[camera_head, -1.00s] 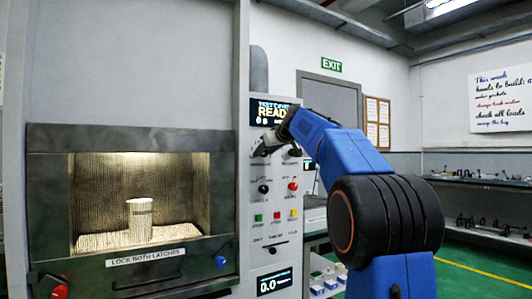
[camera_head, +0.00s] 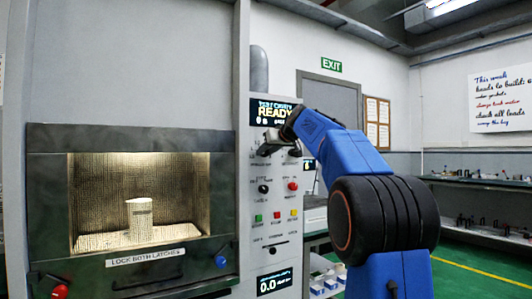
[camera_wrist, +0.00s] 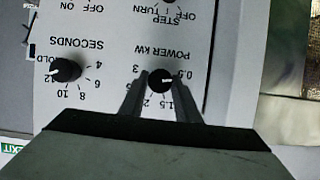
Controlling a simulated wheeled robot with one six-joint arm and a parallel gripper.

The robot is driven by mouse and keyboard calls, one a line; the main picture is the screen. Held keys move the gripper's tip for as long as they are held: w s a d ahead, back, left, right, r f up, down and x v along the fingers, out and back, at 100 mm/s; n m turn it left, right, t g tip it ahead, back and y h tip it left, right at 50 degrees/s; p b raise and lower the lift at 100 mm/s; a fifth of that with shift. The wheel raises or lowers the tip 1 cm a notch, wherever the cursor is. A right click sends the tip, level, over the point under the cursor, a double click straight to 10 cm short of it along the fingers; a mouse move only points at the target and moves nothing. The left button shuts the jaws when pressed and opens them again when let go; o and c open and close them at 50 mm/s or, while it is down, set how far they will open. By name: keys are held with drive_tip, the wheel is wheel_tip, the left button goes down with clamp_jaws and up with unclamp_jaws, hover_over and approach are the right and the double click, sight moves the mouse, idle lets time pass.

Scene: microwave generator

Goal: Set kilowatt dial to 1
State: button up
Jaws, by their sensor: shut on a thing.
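The kilowatt dial is a round black knob (camera_wrist: 159,82) under the upside-down label POWER KW in the wrist view. Its white pointer mark points to the right in that picture, between the printed 0.5 and 1.5. Any number at that spot is hidden by a finger or too small to read. My gripper (camera_wrist: 160,84) is shut on this knob, one finger on each side.
A black SECONDS knob (camera_wrist: 64,70) sits left of my gripper in the wrist view. In the head view, a red knob (camera_head: 293,186) and several coloured buttons (camera_head: 276,216) are lower on the panel. The lit chamber (camera_head: 140,200) is to the left with a cup-like load (camera_head: 140,219).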

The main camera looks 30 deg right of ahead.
drive_tip(key=m+y, duration=0.2)
drive_tip(key=m, duration=0.1)
drive_tip(key=m+y, duration=0.1)
drive_tip(key=shift+d+f+m, duration=0.15)
drive_tip(key=shift+d+m, duration=0.1)
drive_tip(key=shift+m, duration=0.05)
drive_tip(key=shift+y, duration=0.3)
idle(0.4)
drive_tip(key=o, duration=1)
drive_tip(key=shift+o, duration=0.2)
drive_tip(key=v, duration=1.7)
drive_tip(key=shift+s, duration=0.25)
drive_tip(key=shift+f, duration=0.1)
